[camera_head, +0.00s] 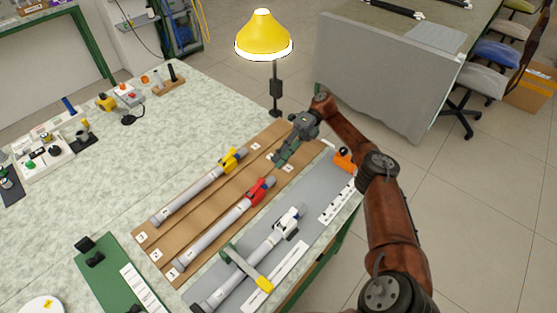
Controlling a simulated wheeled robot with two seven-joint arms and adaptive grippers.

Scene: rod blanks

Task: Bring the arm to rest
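My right arm comes in from the lower right. Its gripper (281,158) hangs over the far end of the brown grooved board (160,235), beyond the red clamp. I see nothing held in it, but its fingers are too small to tell open from shut. A grey rod with a yellow clamp (228,161) and a grey rod with a red clamp (259,191) lie on the board. A third rod with a white clamp (288,221) lies on the grey mat (315,180) at the right. My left gripper is out of view.
A green and yellow tool (247,269) lies across the third rod. A yellow lamp (264,36) stands close behind my gripper. An orange item (345,159) sits at the mat's far edge.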

